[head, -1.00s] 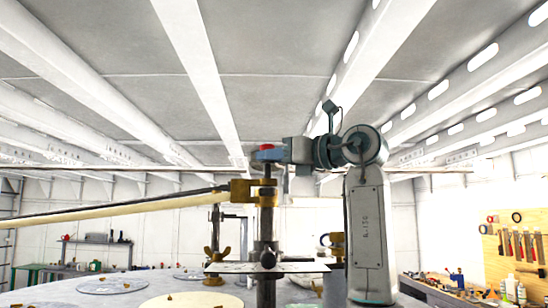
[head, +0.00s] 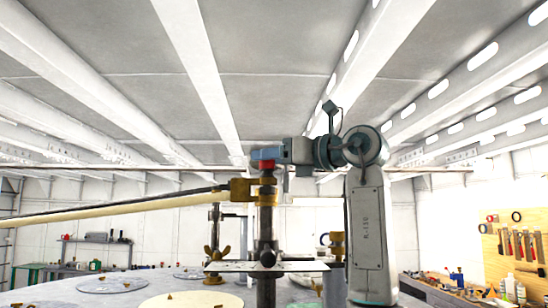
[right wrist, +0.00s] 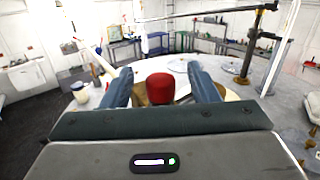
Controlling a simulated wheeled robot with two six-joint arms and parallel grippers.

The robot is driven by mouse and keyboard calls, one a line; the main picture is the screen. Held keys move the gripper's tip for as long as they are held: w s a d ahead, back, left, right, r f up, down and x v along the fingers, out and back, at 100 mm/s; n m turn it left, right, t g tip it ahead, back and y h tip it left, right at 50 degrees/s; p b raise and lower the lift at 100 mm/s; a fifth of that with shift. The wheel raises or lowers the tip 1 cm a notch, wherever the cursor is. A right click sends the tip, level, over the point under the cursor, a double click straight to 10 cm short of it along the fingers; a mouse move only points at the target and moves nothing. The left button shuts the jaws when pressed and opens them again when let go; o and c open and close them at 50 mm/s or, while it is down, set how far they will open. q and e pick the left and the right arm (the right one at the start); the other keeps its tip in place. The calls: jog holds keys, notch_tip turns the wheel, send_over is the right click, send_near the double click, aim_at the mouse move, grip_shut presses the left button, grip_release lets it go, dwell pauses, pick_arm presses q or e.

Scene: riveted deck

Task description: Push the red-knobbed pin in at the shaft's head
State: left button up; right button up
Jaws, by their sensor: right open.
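The red knob (head: 267,165) sits at the head of the upright dark shaft (head: 266,222), low against the brass clamp (head: 241,191). The pin's stem below the knob cannot be made out. My right gripper (head: 264,153) comes in level from the right, its blue fingers at and just above the knob's top. In the right wrist view the red knob (right wrist: 160,88) lies between the two spread fingers of that gripper (right wrist: 160,70), with a gap on each side. The gripper is open and holds nothing. My left gripper is not in view.
A long pale pole (head: 110,212) runs left from the clamp. A thin flat plate (head: 300,266) crosses the shaft lower down. A second post with a brass wing nut (head: 212,252) stands to the left. The round deck (head: 60,290) spreads below.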

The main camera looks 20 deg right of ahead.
jog(key=b+v, duration=0.5)
jog(key=v, duration=0.5)
jog(key=shift+s+d+b, duration=0.25)
jog(key=shift+s+b, duration=0.05)
jog(key=shift+b, duration=0.1)
jog(key=shift+f, duration=0.1)
